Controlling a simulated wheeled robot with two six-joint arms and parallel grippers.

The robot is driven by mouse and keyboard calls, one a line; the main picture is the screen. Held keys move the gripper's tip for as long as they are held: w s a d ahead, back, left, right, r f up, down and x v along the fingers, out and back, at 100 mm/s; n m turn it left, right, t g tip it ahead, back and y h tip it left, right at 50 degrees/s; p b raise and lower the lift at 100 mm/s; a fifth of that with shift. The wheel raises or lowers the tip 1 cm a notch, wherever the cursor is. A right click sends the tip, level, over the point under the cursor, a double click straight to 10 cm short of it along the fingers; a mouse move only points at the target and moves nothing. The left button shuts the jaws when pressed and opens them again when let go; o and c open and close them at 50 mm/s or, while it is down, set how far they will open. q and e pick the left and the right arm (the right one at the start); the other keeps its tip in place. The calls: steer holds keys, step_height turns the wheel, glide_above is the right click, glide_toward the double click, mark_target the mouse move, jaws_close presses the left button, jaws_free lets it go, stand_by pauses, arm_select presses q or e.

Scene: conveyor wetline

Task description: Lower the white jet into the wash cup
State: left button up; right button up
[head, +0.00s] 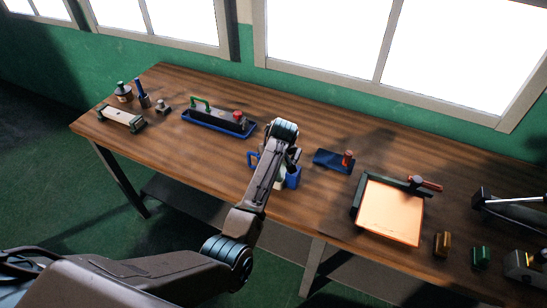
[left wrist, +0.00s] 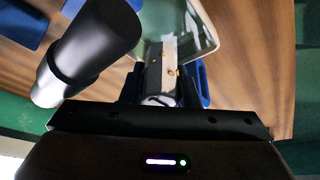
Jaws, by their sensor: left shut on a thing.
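In the head view my left gripper (head: 290,166) is over the middle of the table, its jaws mostly hidden by the wrist. In the left wrist view, my left gripper (left wrist: 163,88) is shut on a white piece with small gold spots, the white jet (left wrist: 156,70). A clear, pale-rimmed vessel, seemingly the wash cup (left wrist: 205,35), shows just beyond the jet. I cannot tell whether the jet's tip is inside it. A large black cylinder (left wrist: 95,45) is close to the camera at left. My right gripper is not in view.
A blue tray with a green-handled block (head: 205,128) stands to the left. A blue pad (head: 325,162) with a red-topped piece and an orange panel (head: 390,212) in a dark frame lie to the right. Bare wood (head: 240,188) is clear at the front left.

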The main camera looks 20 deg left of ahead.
arm_select(q)
steer(key=shift+s+f, duration=0.4)
steer(key=shift+f, duration=0.25)
steer(key=o, duration=1)
